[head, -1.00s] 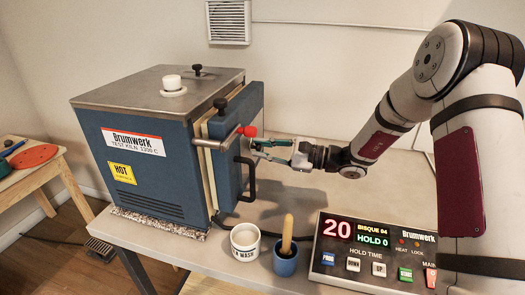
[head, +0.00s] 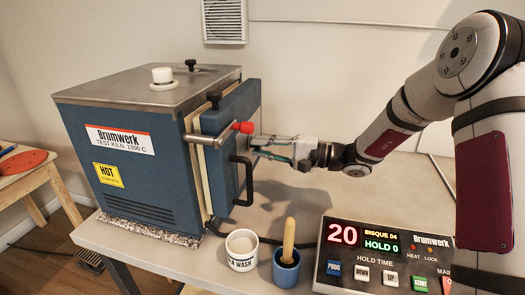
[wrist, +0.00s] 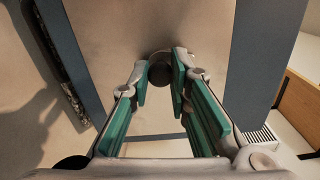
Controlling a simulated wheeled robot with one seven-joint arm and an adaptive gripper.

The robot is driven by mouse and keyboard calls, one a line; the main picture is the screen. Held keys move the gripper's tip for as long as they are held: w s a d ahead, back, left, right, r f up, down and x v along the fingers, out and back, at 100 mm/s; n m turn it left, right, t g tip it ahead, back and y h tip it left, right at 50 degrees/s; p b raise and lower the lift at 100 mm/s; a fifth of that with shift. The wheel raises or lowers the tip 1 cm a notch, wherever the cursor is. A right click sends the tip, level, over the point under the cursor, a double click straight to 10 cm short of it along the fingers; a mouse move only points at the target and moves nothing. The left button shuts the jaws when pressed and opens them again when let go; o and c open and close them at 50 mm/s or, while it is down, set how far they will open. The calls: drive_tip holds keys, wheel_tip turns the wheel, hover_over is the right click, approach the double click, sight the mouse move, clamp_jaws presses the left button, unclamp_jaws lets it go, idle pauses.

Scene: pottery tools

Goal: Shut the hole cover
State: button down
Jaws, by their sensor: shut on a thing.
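The blue kiln (head: 150,140) stands on the table with its door (head: 226,135) on the right side. My gripper (head: 256,147) reaches from the right to the door's outer face, which is turned mostly away in the head view. In the wrist view a dark round knob (wrist: 160,74) sits in front of a plain grey-beige panel (wrist: 190,25) bordered by blue strips. My green-padded fingers (wrist: 160,82) are shut on the knob, one on each side. I cannot tell from these views whether the cover lies over its hole; no hole shows.
A red-tipped latch bar (head: 243,127) and a black door handle (head: 243,182) are close to my gripper. A white cup (head: 242,250), a blue cup with a wooden-handled tool (head: 286,268) and the control box (head: 380,255) stand in front. The table behind the gripper is clear.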

idle(0.3)
drive_tip(key=c, duration=1.5)
unclamp_jaws()
drive_tip(key=shift+d, duration=0.1)
drive_tip(key=v, duration=1.1)
drive_tip(key=shift+s+d, duration=0.1)
drive_tip(key=shift+d, duration=0.3)
